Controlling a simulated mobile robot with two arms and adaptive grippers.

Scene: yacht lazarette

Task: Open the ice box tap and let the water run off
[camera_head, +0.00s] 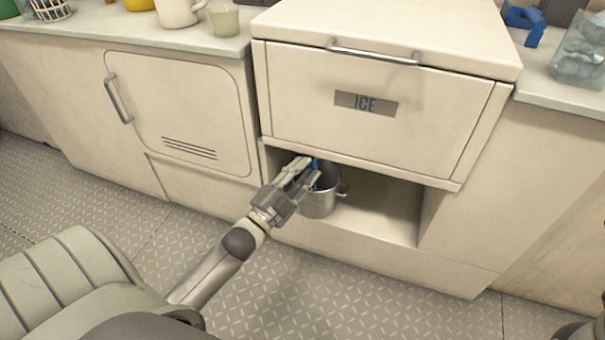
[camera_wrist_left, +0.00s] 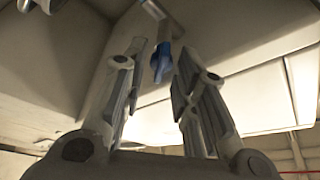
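The cream ice box (camera_head: 290,90), labelled ICE, has its front closed, with a steel bar handle (camera_head: 375,54). Its blue tap (camera_head: 315,163) is mostly hidden behind my left fingers in the head view. In the left wrist view the blue tap lever (camera_wrist_left: 161,63) hangs between the two fingers, with a gap on each side. My left gripper (camera_head: 305,172) is open around it. A steel pot (camera_head: 318,204) stands in the open recess, just below and behind the gripper. No running water shows. My right gripper is out of view.
The recess floor (camera_head: 390,215) right of the pot is bare. A closed locker door (camera_head: 185,110) is at the left. A mug (camera_head: 180,12) and a cup (camera_head: 224,20) stand on the left counter. The patterned floor (camera_head: 330,285) in front is clear.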

